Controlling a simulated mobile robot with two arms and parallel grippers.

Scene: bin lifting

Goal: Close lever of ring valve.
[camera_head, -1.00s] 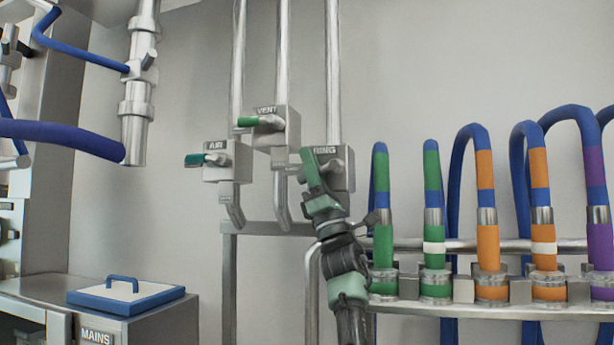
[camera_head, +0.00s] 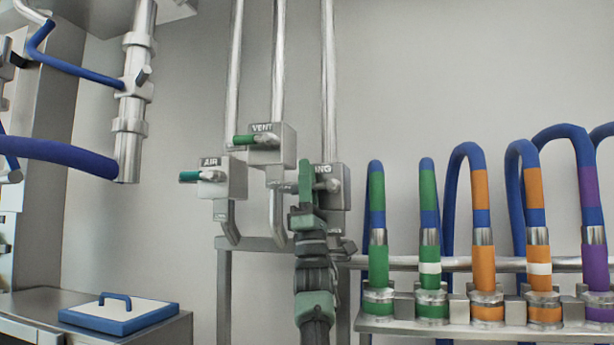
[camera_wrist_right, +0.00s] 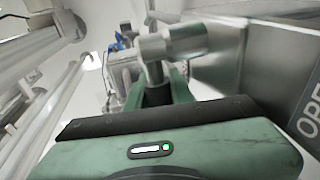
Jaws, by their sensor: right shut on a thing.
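The ring valve (camera_head: 329,199) is a grey metal block on the rightmost vertical pipe, its label partly hidden by my right gripper (camera_head: 306,183). My right gripper comes up from below, nearly upright, with its green fingers in front of the left part of the valve. In the right wrist view, the valve's metal pivot (camera_wrist_right: 170,42) stands just beyond the green fingers. The lever's dark green handle (camera_wrist_right: 156,94) runs down from it between the fingers, which are shut on it. In the head view the handle is mostly hidden by the gripper. My left gripper is not in view.
The vent valve (camera_head: 278,147) and air valve (camera_head: 231,182), each with a sideways green lever, are close on the left. A rack (camera_head: 450,322) of coloured hoses stands close on the right. A blue-rimmed lid (camera_head: 118,318) lies on the lower-left cabinet.

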